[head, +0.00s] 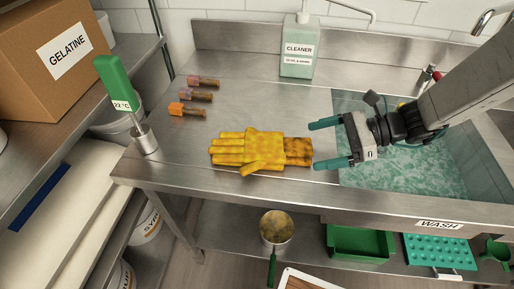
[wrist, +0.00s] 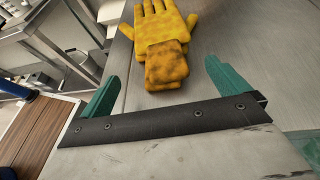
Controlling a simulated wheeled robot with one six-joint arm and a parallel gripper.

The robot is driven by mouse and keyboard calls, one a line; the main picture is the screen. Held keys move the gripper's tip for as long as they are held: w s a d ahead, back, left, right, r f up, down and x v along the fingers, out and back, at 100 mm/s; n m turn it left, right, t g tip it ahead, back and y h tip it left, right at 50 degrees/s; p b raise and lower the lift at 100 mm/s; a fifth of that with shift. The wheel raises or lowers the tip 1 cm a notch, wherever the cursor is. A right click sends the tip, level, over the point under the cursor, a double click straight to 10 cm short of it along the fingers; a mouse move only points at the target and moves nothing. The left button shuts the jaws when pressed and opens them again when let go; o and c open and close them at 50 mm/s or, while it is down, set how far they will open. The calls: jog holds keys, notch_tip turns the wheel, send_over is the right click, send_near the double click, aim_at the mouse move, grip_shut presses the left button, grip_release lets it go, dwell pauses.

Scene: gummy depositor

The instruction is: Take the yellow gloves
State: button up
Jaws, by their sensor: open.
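The yellow gloves (head: 248,148) lie flat on the steel counter, with the fingers pointing left and the brown-stained cuff on the right in the head view. My gripper (head: 318,144) is open and empty, just right of the cuff, with its teal fingers pointing left toward it. In the wrist view the gloves (wrist: 163,45) lie beyond the fingertips, cuff nearest, roughly between the two fingers of my gripper (wrist: 168,82). The gripper and gloves appear apart.
A water-filled sink (head: 400,165) lies under my arm. A cleaner bottle (head: 299,48) stands at the back. Several small bottles (head: 190,96) lie left of centre. A green-handled thermometer (head: 118,88) stands in a metal cup (head: 145,140) at the left edge. A pot (head: 276,228) sits below.

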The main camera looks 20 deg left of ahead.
aim_at(302, 146)
jog(key=x, duration=0.7)
jog(key=shift+a, duration=0.35)
jog(key=shift+w, duration=0.1)
jog(key=c, duration=0.8)
